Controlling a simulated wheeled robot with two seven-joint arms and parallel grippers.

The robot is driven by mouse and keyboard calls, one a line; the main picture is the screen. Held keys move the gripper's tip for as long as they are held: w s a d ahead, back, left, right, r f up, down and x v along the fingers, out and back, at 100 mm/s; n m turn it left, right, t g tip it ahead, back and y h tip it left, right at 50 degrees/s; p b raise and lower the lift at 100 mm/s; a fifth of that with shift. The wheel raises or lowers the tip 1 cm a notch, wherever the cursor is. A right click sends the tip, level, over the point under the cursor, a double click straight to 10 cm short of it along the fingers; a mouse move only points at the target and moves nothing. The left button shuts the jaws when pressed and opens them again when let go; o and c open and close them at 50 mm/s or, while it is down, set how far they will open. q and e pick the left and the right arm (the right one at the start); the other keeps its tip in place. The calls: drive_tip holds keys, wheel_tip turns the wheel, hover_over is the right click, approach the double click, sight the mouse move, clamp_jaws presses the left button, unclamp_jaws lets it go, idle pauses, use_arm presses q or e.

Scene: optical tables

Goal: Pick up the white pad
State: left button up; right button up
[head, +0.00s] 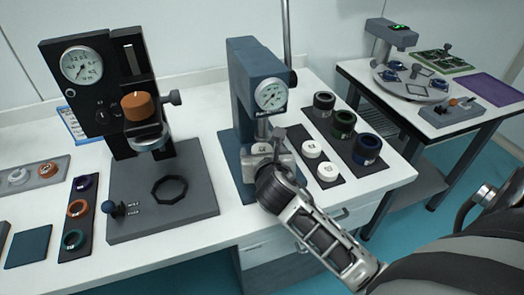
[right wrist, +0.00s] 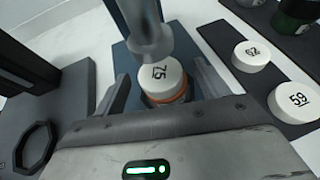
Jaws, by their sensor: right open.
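A round white pad marked 75 (right wrist: 162,78) sits on an orange-ringed piece (right wrist: 165,99) under the metal ram of the blue press (head: 252,85). My right gripper (head: 266,148) is at the press. In the right wrist view its fingers (right wrist: 161,88) are open, one on each side of the pad, with gaps visible. Two more white pads, marked 62 (right wrist: 251,54) and 59 (right wrist: 293,101), lie on a dark mat right of the press. My left gripper is out of view.
A black press with a dial (head: 82,64) and grey base stands to the left, with a black ring (head: 170,189) on its base. Dark, green and blue cylinders (head: 367,147) stand on a mat at right. Another table with instruments (head: 412,82) is farther right.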

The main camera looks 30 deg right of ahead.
drive_tip(key=c, duration=1.2)
drive_tip(key=shift+o, duration=0.2)
